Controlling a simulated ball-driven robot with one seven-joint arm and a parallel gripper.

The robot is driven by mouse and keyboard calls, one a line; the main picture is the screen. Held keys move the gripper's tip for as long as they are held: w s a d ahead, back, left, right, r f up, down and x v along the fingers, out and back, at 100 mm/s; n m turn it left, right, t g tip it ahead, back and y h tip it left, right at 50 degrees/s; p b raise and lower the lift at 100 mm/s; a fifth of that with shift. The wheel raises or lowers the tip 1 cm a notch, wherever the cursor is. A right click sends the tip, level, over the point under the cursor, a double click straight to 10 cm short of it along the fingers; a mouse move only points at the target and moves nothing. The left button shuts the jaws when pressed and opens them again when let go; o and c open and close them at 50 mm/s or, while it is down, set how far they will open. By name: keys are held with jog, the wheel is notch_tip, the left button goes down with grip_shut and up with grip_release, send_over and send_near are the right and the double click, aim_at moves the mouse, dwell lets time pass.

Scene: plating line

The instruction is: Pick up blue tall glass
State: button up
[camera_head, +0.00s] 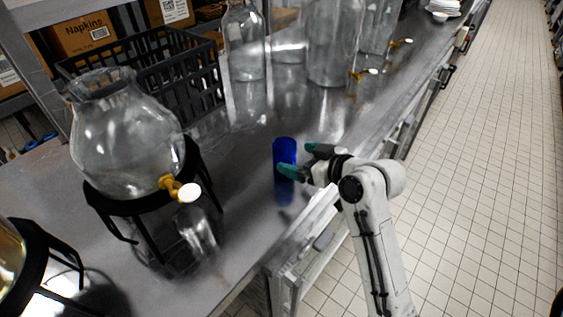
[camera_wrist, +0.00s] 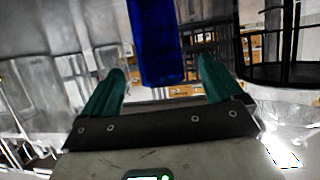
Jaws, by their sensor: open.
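The blue tall glass (camera_head: 284,153) stands upright on the metal counter (camera_head: 238,185), near its front edge. My gripper (camera_head: 300,160) is at the glass, with its green fingertips close to the glass's right side and front. In the wrist view the glass (camera_wrist: 155,42) lies ahead, between the lines of the two spread fingers. My gripper shows there too (camera_wrist: 160,88), open, with a gap on each side of the glass. I cannot tell whether a finger touches the glass. Part of the glass is hidden behind a fingertip in the head view.
A round glass dispenser (camera_head: 125,140) on a black stand (camera_head: 133,205) is to the left. Large clear jars (camera_head: 333,45) stand behind on the counter. A black crate (camera_head: 150,75) is at the back left. The tiled floor (camera_head: 480,200) at right is clear.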

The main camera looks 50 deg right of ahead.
jog(key=shift+p+x, duration=0.7)
jog(key=shift+x, duration=2.35)
jog(key=shift+f, duration=0.15)
jog(key=c, duration=1.2)
